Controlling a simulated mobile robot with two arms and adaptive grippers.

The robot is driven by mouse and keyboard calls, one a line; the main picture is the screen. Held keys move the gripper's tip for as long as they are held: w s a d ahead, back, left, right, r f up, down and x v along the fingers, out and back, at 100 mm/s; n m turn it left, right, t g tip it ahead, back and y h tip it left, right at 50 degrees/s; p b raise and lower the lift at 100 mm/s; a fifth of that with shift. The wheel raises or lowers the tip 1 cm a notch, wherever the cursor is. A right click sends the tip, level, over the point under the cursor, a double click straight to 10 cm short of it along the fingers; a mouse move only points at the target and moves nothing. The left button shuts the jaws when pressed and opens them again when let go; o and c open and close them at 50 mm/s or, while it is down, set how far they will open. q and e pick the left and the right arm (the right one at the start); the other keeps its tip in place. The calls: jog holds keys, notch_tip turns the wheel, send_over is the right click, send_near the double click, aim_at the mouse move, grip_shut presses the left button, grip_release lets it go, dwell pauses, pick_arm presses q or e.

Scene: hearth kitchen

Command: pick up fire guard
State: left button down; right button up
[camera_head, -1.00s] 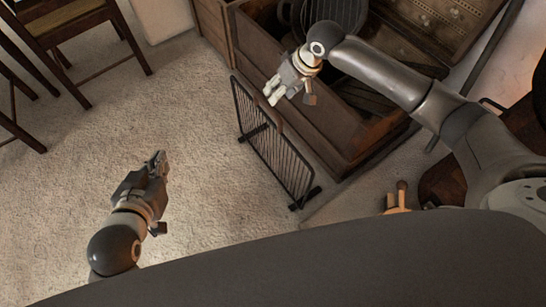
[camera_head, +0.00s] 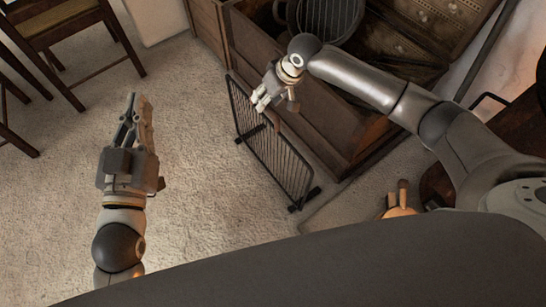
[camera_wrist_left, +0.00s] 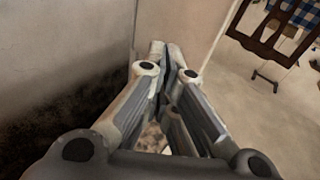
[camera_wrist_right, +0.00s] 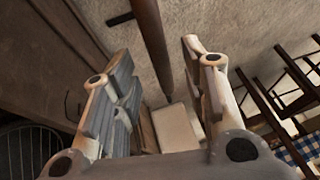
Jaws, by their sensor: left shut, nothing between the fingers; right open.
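The fire guard (camera_head: 284,168) is a black frame with thin upright bars. It stands on dark feet on the carpet, in front of the wooden chest, in the head view.
An open wooden chest (camera_head: 300,95) with a dark ribbed pan (camera_head: 328,18) stands just behind the guard. Wooden chairs (camera_head: 65,40) are at the upper left. A small tan object (camera_head: 400,205) lies right of the guard. Open carpet lies between my left gripper and the guard.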

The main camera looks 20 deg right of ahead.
jog(key=b+x, duration=0.1)
jog(key=x, duration=0.2)
jog(key=shift+a+f+b, duration=0.1)
jog(key=shift+f+b, duration=0.05)
jog(key=shift+b, duration=0.2)
jog(key=shift+w+f, duration=0.1)
pick_arm(q)
jog(key=s+r+t+h, duration=0.1)
jog(key=s+r+t, duration=0.2)
jog(key=r+t, duration=0.2)
notch_tip(320, 180, up, 3)
jog(key=shift+d+f+h, duration=0.1)
jog(key=shift+d+h, duration=0.05)
jog(key=shift+h, duration=0.25)
pick_arm(e)
grip_shut()
pick_arm(q)
jog(key=shift+s, duration=0.1)
pick_arm(e)
jog(key=shift+w, duration=0.1)
